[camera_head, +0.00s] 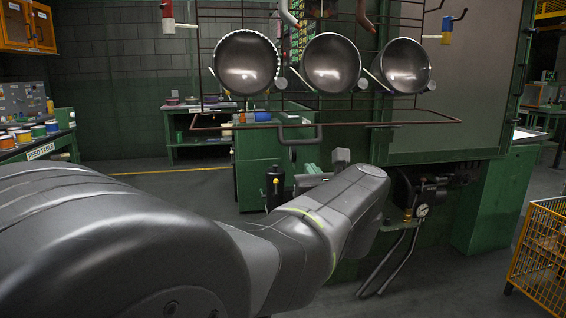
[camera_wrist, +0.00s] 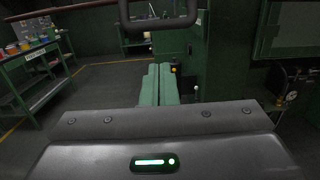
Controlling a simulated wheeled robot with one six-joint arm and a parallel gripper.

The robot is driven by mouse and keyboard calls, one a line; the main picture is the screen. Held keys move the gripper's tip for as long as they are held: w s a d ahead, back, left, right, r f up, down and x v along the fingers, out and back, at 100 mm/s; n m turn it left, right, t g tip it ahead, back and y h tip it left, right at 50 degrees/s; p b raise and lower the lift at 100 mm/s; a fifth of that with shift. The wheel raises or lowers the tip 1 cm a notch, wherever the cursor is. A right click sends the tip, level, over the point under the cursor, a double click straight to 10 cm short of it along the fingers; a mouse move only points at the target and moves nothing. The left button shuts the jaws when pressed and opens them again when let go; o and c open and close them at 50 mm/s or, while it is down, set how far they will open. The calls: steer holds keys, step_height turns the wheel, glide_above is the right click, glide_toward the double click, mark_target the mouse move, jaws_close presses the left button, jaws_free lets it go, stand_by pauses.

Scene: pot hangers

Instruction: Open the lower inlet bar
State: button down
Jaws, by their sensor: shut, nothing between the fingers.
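The lower inlet bar (camera_head: 225,127) is a thin brown rail running across the hanger frame below three hanging pots. A dark grey U-shaped handle (camera_head: 301,142) hangs from its middle. In the wrist view the handle (camera_wrist: 160,24) crosses the top centre, beyond and above my fingertips. My gripper (camera_wrist: 158,72) has two green fingers pressed together, with nothing between them. In the head view my gripper (camera_head: 312,171) is partly hidden behind my wrist, below the handle and apart from it in the picture.
Three pots, left (camera_head: 246,63), middle (camera_head: 331,63) and right (camera_head: 404,66), hang above the bar. A green cabinet (camera_head: 262,165) stands behind. A pressure gauge (camera_head: 422,210) and pipes are at right. A yellow mesh cage (camera_head: 541,258) stands at far right.

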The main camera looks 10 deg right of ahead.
steer(key=s, duration=0.4)
steer(key=shift+s+d+r+p, duration=0.1)
steer(key=shift+s+p, duration=0.1)
steer(key=shift+p, duration=0.2)
steer(key=shift+w, duration=0.1)
steer(key=w+r, duration=0.3)
steer(key=w, duration=0.8)
steer(key=shift+a+r+p, duration=0.15)
steer(key=shift+a+p, duration=0.05)
steer(key=shift+p, duration=0.25)
